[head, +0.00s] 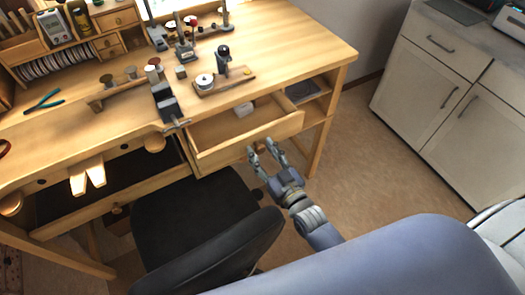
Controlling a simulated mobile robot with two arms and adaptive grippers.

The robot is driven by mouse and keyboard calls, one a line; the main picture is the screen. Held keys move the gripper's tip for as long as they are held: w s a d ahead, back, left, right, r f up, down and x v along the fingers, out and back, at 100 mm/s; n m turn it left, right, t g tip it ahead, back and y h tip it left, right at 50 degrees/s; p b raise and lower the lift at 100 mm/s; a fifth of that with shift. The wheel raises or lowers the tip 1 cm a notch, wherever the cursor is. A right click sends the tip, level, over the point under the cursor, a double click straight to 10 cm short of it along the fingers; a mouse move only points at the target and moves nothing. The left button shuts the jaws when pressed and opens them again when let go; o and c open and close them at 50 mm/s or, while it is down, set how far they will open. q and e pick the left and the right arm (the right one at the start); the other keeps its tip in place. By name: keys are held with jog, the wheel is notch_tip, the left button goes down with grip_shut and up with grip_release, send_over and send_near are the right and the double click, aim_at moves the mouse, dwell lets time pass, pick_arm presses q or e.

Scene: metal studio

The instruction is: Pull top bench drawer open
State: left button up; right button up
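The wooden workbench (310,52) fills the upper left of the head view. Its top drawer (240,144) stands pulled out from under the bench top, and a small white item (244,108) shows inside it. My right gripper (261,148) is just in front of the right part of the drawer front. Its two fingers are spread apart, with a small round wooden knob between or just behind them; I cannot tell whether they touch it. My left gripper is not in view.
A black chair (190,220) stands below and left of the drawer, close to my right gripper. A vise (167,103) and small tools sit on the bench. Pale cabinets (425,85) stand at right. Brown floor (365,165) is clear between bench and cabinets.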

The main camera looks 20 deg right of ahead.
jog(key=s+d, duration=0.1)
jog(key=s, duration=0.6)
jog(key=shift+s+d, duration=0.15)
jog(key=shift+d, duration=0.05)
dwell(0.4)
